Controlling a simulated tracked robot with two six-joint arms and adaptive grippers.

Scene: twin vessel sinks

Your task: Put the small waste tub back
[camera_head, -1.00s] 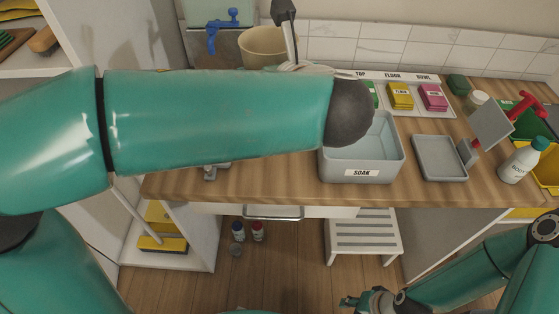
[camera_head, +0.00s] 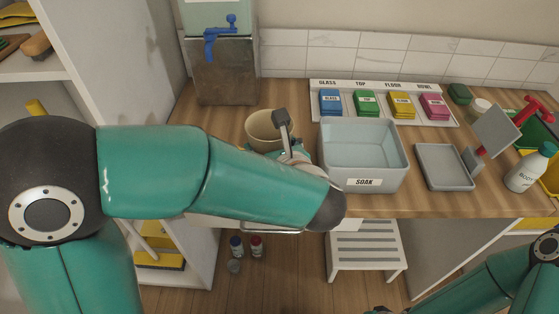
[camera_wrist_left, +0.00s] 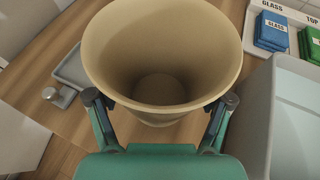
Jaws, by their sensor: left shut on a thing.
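The small waste tub (camera_head: 266,128), a beige round open tub, is over the wooden counter, left of the grey SOAK basin. In the left wrist view the tub (camera_wrist_left: 160,50) fills the upper middle, and its visible inside is empty. My left gripper (camera_wrist_left: 160,104) is shut on the tub, one finger at each side of it. The forearm hides part of the tub's lower side in the head view. I cannot tell whether its base touches the counter. Only a tip of my right gripper (camera_head: 378,310) shows at the bottom edge; its jaws are not clear.
The SOAK basin (camera_head: 363,182), a grey tray (camera_head: 444,168) and a white bottle (camera_head: 525,170) stand on the counter. A cloth rack (camera_head: 382,88) is behind the basin. A steel dispenser with a blue tap (camera_head: 220,72) stands back left. A white step stool (camera_head: 366,250) is below.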

